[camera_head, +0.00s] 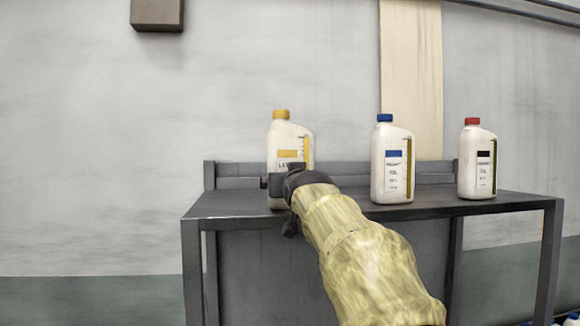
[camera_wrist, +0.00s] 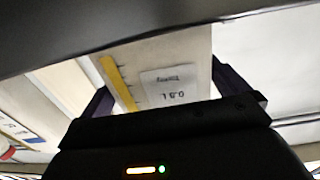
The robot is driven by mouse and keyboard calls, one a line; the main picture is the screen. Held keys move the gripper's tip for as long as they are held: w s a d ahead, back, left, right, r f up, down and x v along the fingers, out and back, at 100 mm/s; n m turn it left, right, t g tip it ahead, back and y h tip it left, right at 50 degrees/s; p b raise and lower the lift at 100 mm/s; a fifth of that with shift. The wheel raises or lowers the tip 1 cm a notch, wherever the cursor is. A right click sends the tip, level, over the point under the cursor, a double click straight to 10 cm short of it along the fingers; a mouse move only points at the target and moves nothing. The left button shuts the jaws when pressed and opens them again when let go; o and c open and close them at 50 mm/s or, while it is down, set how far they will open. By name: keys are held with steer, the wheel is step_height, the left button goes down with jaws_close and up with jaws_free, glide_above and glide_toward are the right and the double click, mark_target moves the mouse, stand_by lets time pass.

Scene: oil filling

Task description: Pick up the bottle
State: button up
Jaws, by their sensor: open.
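A white bottle with a yellow cap (camera_head: 290,135) stands upright on the dark table (camera_head: 500,203), the leftmost of three bottles. My gripper (camera_head: 276,183) is at its lower half in the head view, and the arm hides the bottle's lower right part. In the wrist view, the bottle's side (camera_wrist: 160,60) with a white label and a yellow strip appears upside down between the two dark fingers of my open gripper (camera_wrist: 168,90). One finger is on each side of the bottle. I cannot tell whether either finger touches it.
A blue-capped bottle (camera_head: 391,165) and a red-capped bottle (camera_head: 477,165) stand to the right on the same table. A low raised edge (camera_head: 235,175) runs along the table's back, before a grey wall (camera_head: 80,150). The table top left of the yellow-capped bottle is clear.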

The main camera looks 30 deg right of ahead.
mark_target(289, 136)
steer(key=p+x, duration=0.1)
steer(key=x, duration=0.2)
steer(key=shift+s+a, duration=0.1)
steer(key=shift+s, duration=0.1)
steer(key=c, duration=1.1)
steer(key=shift+r, duration=0.1)
steer(key=shift+c, duration=0.5)
steer(key=shift+r+p, duration=0.35)
steer(key=shift+r, duration=4.65)
